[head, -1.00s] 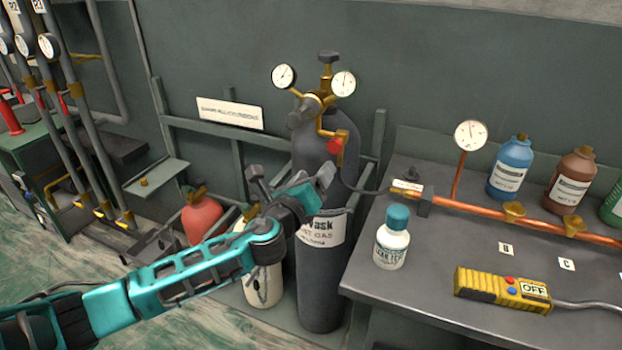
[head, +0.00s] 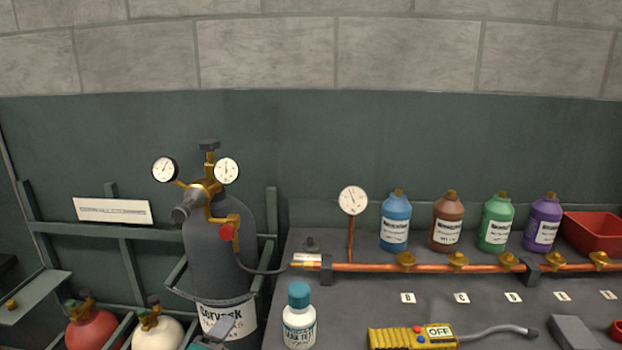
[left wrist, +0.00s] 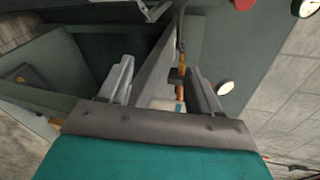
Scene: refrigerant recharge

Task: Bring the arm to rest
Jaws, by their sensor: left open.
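My left gripper (left wrist: 161,78) is open in the left wrist view, its two grey fingers apart with nothing held between them. In the head view only a small grey and teal part of the left gripper (head: 212,336) shows at the bottom edge, in front of the grey gas cylinder (head: 220,262). The rest of the left arm is out of the head view. My right gripper is in neither view.
A white bottle with a teal cap (head: 299,322) stands at the bench's front left. A copper pipe (head: 375,267) with brass valves crosses the bench. A yellow detector (head: 411,338) reads OFF. Red (head: 93,331) and cream (head: 157,333) cylinders stand left.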

